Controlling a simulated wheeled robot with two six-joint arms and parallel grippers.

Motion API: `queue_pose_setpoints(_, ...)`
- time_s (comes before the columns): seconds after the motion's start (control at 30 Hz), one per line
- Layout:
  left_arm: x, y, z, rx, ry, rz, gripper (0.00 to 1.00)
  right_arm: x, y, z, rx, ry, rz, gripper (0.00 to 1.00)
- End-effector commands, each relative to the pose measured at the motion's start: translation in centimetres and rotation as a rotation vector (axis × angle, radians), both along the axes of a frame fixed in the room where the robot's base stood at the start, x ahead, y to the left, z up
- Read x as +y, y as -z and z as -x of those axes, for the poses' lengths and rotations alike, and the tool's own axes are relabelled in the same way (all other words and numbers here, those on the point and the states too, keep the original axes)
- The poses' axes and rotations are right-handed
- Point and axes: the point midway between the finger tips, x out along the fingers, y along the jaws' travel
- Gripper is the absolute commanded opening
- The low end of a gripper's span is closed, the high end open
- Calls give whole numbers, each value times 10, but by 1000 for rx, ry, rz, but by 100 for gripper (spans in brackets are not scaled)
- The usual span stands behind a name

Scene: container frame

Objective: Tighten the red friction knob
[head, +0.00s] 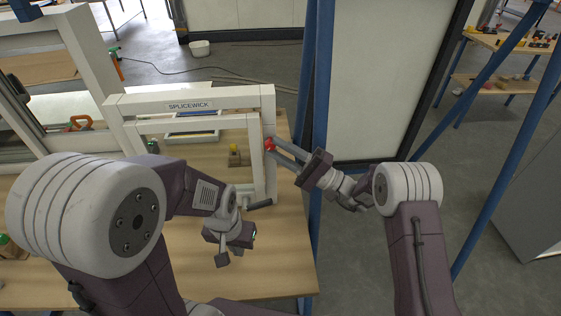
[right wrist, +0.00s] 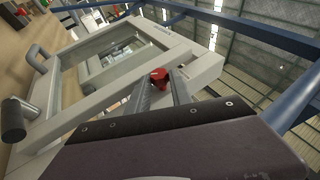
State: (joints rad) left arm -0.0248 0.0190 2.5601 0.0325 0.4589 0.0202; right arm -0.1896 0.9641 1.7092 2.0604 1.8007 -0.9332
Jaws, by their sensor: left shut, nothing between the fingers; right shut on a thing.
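The red friction knob (head: 269,144) sits on the right upright of the white frame (head: 190,100) marked SPLICEWICK. My right gripper (head: 274,147) reaches in from the right and is shut on the knob. In the right wrist view the red knob (right wrist: 158,76) shows between the tips of the two long fingers (right wrist: 163,88), against the pale frame. My left gripper (head: 222,262) is shut and empty, low over the wooden table in front of the frame, apart from the knob.
A dark-gripped handle (head: 259,204) sticks out at the frame's lower right; it also shows in the right wrist view (right wrist: 14,120). A small yellow-and-dark block (head: 234,156) stands on the table (head: 285,262) inside the frame. A blue post (head: 318,100) rises just behind the right gripper.

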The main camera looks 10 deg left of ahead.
Motion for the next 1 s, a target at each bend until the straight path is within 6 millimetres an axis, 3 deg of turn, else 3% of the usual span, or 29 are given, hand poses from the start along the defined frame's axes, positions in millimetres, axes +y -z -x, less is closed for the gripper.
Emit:
queue_pose_setpoints(0.03,0,12,0,0,0,0,0,2,8,1,8,-4,-21,0)
queue_pose_setpoints(0.23,0,24,0,0,0,0,0,2,6,1,28,-3,-90,0)
queue_pose_setpoints(0.8,0,27,0,0,0,0,0,2,3,1,39,-3,-122,0)
queue_pose_setpoints(0.83,0,27,0,0,0,0,0,2,3,1,38,-2,-122,31)
queue_pose_setpoints(0.9,0,27,0,0,0,0,0,2,3,1,38,-2,-122,48)
queue_pose_setpoints(1.0,0,27,0,0,0,0,0,2,3,1,37,-2,-122,48)
